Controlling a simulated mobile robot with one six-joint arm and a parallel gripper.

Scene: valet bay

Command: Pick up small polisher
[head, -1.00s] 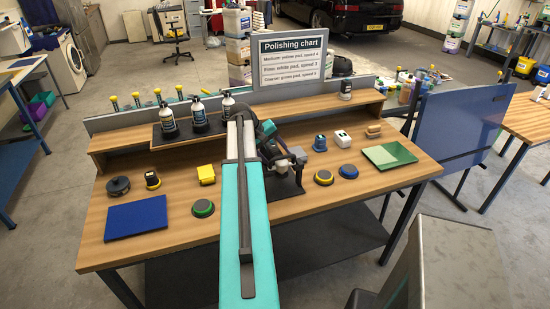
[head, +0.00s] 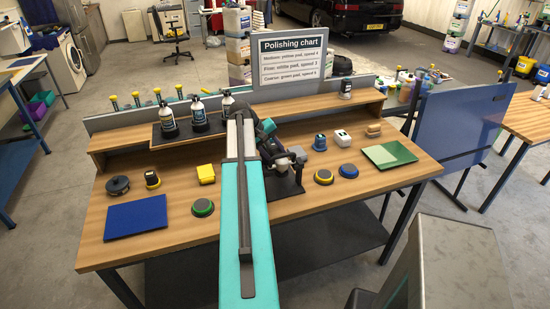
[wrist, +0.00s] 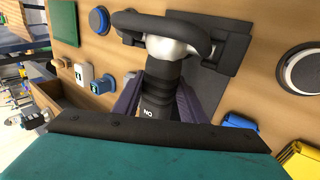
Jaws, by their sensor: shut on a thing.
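The small polisher (wrist: 168,46) has a silver head, a black loop handle and a dark grip. In the wrist view it sits between the two dark fingers of my gripper (wrist: 163,88), which is shut on its grip. In the head view the polisher (head: 281,162) shows just right of my teal arm, at its dark stand (head: 289,203). My arm hides part of it, and I cannot tell whether it still touches the stand. The stand (wrist: 208,78) also shows behind the polisher in the wrist view.
Several round pads lie on the wooden bench (head: 250,245), including a yellow-rimmed one (head: 323,177) and a blue one (head: 348,171). A green tray (head: 390,155) is at right, a blue mat (head: 136,218) at left. The polishing chart (head: 293,60) and bottles stand behind.

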